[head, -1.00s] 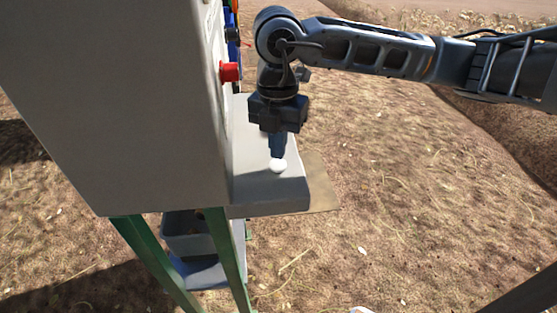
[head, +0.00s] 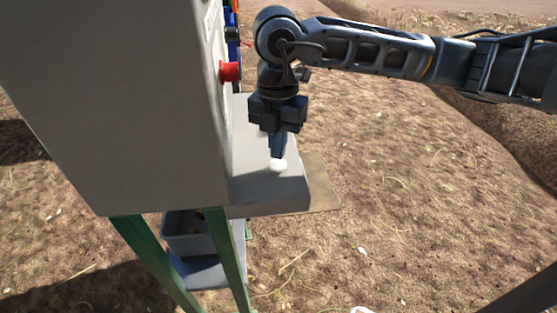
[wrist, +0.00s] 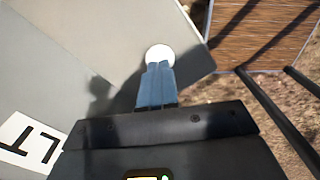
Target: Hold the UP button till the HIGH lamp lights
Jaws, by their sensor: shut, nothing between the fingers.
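A round white button (head: 279,166) sits on the grey ledge (head: 262,188) that sticks out from the cabinet. It also shows in the wrist view (wrist: 159,52). No label on it is readable, so I cannot confirm it is the UP button. My gripper (head: 278,157) points down with its fingers together and empty. Its blue fingertips (wrist: 159,67) overlap the near edge of the white button in the wrist view. They look in contact with it, but how far it is pressed cannot be told. No HIGH lamp can be made out in either view.
The large grey cabinet (head: 120,100) stands close on the left, with a red button (head: 229,71) on its side face. Green legs (head: 150,262) hold it up. A grey bin (head: 187,236) is below. Open straw-covered ground (head: 400,200) lies to the right.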

